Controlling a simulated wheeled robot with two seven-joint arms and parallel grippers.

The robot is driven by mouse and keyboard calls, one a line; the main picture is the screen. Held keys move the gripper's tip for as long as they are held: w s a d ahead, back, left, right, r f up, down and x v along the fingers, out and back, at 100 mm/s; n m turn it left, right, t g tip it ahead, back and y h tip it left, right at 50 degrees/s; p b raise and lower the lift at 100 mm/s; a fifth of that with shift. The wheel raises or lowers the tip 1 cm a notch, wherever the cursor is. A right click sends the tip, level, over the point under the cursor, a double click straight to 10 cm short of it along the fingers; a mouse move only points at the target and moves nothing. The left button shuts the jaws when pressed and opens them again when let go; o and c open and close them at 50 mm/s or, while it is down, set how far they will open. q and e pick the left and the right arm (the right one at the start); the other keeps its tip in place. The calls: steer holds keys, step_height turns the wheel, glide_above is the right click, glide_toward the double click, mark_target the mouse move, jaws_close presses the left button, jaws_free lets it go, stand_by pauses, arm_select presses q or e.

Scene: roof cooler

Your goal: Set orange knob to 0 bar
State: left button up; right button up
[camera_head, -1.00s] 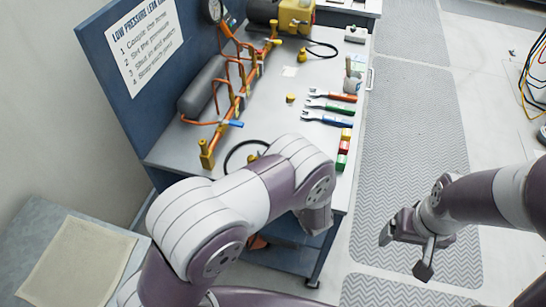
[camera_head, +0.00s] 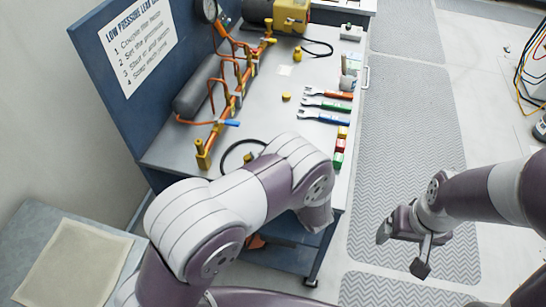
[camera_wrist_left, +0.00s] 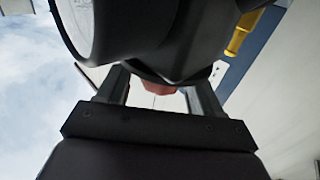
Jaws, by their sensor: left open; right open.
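My left gripper (camera_wrist_left: 160,92) is open in the left wrist view, its two dark fingers standing apart. A small red-orange piece (camera_wrist_left: 158,88) shows between them, just under a large dark rounded body (camera_wrist_left: 150,35); I cannot tell whether it is the orange knob or whether the fingers touch it. In the head view my left arm hides its own fingers. An orange part (camera_head: 256,241) shows low below the bench top, partly behind that arm. A round gauge (camera_head: 208,10) sits at the back of the bench. My right gripper (camera_head: 402,250) is open and empty over the floor.
The bench top (camera_head: 265,110) carries copper-coloured pipework (camera_head: 238,85), a grey cylinder (camera_head: 200,85), several wrenches (camera_head: 325,105) and coloured blocks (camera_head: 340,145). A blue instruction board (camera_head: 110,80) stands behind.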

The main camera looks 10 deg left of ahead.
arm_select(q)
steer(key=b+v, duration=0.1)
steer(key=v, duration=1.1)
steer(key=shift+s+d+b, duration=0.2)
steer(key=shift+b, duration=0.15)
